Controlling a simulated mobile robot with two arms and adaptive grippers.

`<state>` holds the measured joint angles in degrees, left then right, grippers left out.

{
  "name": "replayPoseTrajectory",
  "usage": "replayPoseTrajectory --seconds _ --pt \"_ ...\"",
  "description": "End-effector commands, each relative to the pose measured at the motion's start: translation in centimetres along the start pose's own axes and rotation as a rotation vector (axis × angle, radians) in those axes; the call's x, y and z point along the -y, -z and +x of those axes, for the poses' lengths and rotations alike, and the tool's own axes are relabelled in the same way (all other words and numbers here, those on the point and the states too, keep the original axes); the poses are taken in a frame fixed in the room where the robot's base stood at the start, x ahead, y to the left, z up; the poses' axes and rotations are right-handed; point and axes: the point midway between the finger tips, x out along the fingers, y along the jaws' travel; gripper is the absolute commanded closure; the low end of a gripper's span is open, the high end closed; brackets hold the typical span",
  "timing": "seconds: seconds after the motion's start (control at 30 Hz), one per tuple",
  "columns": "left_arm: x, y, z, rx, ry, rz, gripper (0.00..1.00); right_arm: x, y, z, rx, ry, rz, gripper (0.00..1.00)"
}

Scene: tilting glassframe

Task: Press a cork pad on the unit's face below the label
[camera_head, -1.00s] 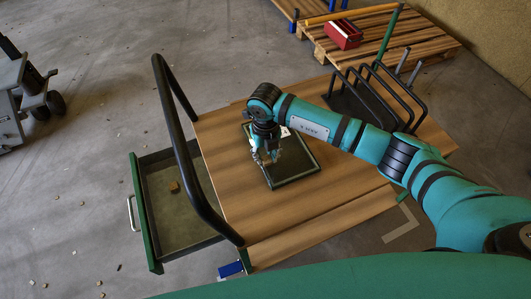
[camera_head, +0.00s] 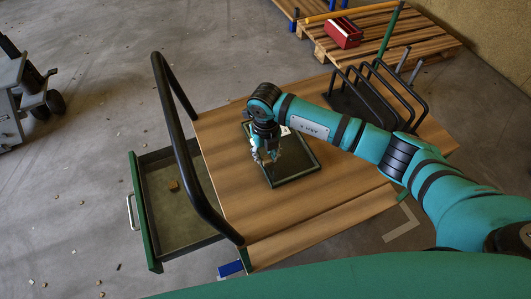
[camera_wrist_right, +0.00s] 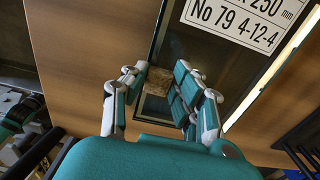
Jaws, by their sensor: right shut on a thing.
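The unit is a dark-framed glass panel (camera_head: 300,172) lying flat on the wooden top of a cart. Its white printed label (camera_wrist_right: 240,22) shows large in the right wrist view; in the head view only a bit of it shows beside my arm. My right gripper (camera_head: 263,158) is over the panel's left part, pointing down. In the right wrist view its fingers (camera_wrist_right: 160,82) are shut on a small brown speckled cork pad (camera_wrist_right: 158,79), which is over the glass below the label. Whether the pad touches the glass cannot be told. My left gripper is not in view.
The wooden cart top (camera_head: 235,190) has bare room around the panel. A black handle bar (camera_head: 190,165) rises at its left, and a black rack (camera_head: 375,95) stands at the back right. An open drawer (camera_head: 165,225) holds a small brown block (camera_head: 173,186).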

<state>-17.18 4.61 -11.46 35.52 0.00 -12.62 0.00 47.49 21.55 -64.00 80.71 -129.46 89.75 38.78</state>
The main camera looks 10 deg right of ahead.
Motion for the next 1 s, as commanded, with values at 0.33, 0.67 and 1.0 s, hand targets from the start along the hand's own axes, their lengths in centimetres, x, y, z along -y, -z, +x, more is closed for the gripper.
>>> replayPoseTrajectory --seconds 0.33,0.67,1.0 --pt "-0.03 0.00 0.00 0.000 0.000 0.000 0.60 0.03 0.07 0.08 -0.002 0.001 0.000 0.82" --pt "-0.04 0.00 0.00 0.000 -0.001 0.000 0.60 0.03 0.06 0.07 -0.002 0.001 0.000 0.49" --pt "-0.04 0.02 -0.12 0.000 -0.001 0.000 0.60 0.02 0.03 -0.12 -0.001 0.001 0.000 0.47"
